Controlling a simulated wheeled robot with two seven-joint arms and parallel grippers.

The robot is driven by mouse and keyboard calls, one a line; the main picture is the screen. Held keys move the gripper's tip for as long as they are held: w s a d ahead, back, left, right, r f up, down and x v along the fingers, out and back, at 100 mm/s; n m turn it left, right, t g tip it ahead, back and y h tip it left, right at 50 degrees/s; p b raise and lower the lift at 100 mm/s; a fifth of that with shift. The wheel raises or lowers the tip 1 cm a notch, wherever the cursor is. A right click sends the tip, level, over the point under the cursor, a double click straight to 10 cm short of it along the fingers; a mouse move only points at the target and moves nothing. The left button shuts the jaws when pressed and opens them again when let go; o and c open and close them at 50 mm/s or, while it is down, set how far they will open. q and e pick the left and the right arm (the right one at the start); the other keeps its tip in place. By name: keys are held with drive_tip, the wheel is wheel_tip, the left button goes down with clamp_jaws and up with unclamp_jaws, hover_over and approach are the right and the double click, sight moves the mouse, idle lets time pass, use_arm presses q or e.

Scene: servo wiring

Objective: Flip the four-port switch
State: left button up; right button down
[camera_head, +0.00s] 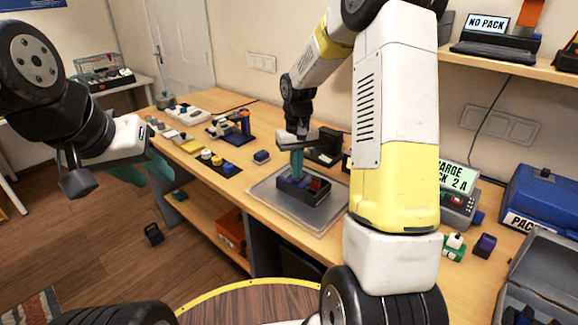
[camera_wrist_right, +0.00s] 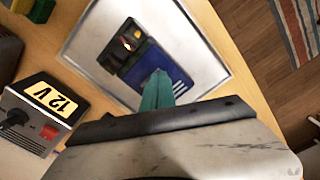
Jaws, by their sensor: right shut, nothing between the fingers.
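A dark box with blue and red parts (camera_head: 316,186) sits on a grey tray (camera_head: 268,194) on the bench; I take it for the switch unit. In the right wrist view it is a dark body with a red rocker (camera_wrist_right: 131,42) and a blue, white-striped part (camera_wrist_right: 160,70). My right gripper (camera_head: 297,176) points down at the box, its teal fingers shut and empty. In the wrist view its fingertips (camera_wrist_right: 158,74) overlap the blue part; I cannot tell whether they touch. My left gripper (camera_head: 148,172) is open and empty, off the bench's left side.
A 12 V supply (camera_wrist_right: 42,110) stands beside the tray. Several small parts, including a blue block (camera_head: 262,156), lie on the bench left of the tray. A charger display (camera_head: 455,190) and a blue case (camera_head: 545,200) stand at right. My right arm hides part of the bench.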

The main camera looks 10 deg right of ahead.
drive_tip(key=shift+f, duration=0.1)
drive_tip(key=shift+r, duration=3.5)
drive_tip(key=s+r+t, duration=0.3)
drive_tip(key=s+r, duration=0.7)
drive_tip(key=s+a+r+m+t+y, duration=0.1)
drive_tip(key=s+a+r+t+y, duration=0.1)
drive_tip(key=s, duration=1.2)
drive_tip(key=shift+s+r+t, duration=0.15)
drive_tip(key=shift+r+t, duration=0.15)
drive_tip(key=shift+t, duration=0.3)
